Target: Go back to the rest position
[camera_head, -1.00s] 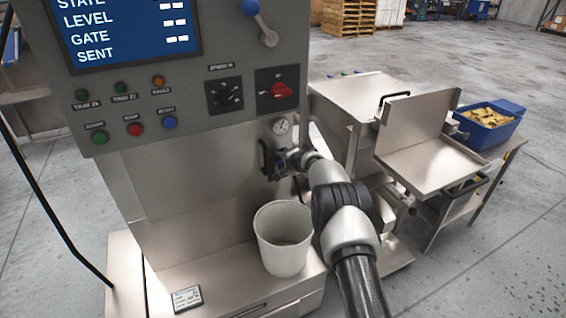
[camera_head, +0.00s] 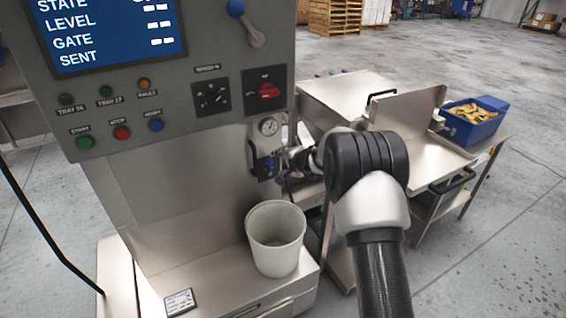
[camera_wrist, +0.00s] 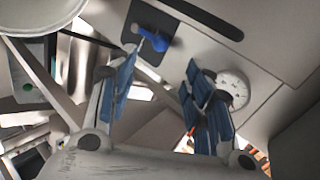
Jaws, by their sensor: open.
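My gripper (camera_wrist: 160,95) is open in the wrist view, its two blue-padded fingers apart with nothing held between them. In the head view my gripper (camera_head: 268,168) is small and partly hidden, close to the machine's front, below the round gauge (camera_head: 268,127). A small blue-handled valve (camera_wrist: 150,40) shows just beyond the fingertips in the wrist view. The gauge also shows there (camera_wrist: 232,88), at the right. I cannot tell from these frames whether a finger touches the machine.
A pale bucket (camera_head: 275,240) stands on the machine's ledge below my gripper. The grey control panel (camera_head: 180,95) with screen, buttons and a red switch is at the left. A steel table (camera_head: 425,150) and a blue bin (camera_head: 472,132) stand at the right.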

